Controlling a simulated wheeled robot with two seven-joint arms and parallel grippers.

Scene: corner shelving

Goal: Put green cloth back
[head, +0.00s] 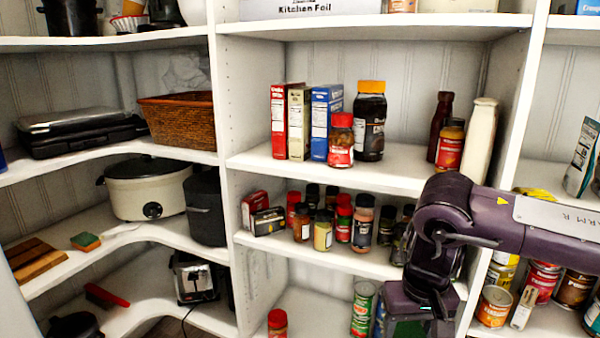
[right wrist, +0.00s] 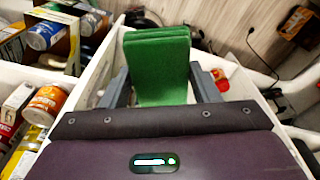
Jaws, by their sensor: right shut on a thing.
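The green cloth (right wrist: 160,62) is a folded flat stack between the two fingers of my right gripper (right wrist: 162,84) in the right wrist view. The gripper is shut on it. In the head view my right arm comes in from the right and bends down at the lower right. A green patch of the cloth (head: 405,328) shows under the wrist at the bottom edge, in front of the lower middle shelves. The rest of the cloth is hidden there. My left gripper is not in view.
A middle shelf (head: 390,175) bears boxes and jars, with spice bottles below. The corner shelves hold a wicker basket (head: 180,120), a white slow cooker (head: 148,188), a small green-topped sponge (head: 86,241) and a toaster (head: 195,278). Cans (head: 495,305) stand close right of my wrist.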

